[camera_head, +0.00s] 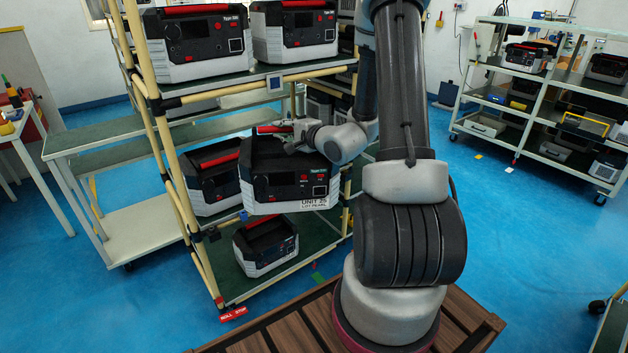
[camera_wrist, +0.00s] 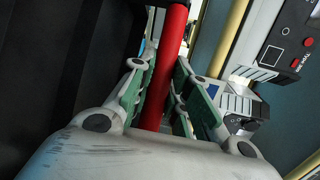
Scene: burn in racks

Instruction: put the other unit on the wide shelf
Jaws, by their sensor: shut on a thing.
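My gripper (camera_head: 285,130) is shut on the red handle (camera_wrist: 167,65) of a black and white unit (camera_head: 287,180). The label on the unit's lower front reads "UNIT 25". The unit hangs roughly upright at the yellow-poled rack (camera_head: 163,150), right of another unit (camera_head: 213,180) at the middle level. The held unit hides part of that neighbour and of the shelf behind, so I cannot tell whether its base touches anything. In the wrist view my fingers lie on both sides of the handle. Which shelf is the wide one is not clear.
Two more units, (camera_head: 197,42) and (camera_head: 294,32), stand on the rack's upper shelf (camera_head: 240,80). A unit (camera_head: 266,245) sits on the bottom shelf (camera_head: 240,288). A low bench (camera_head: 120,140) stands left.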

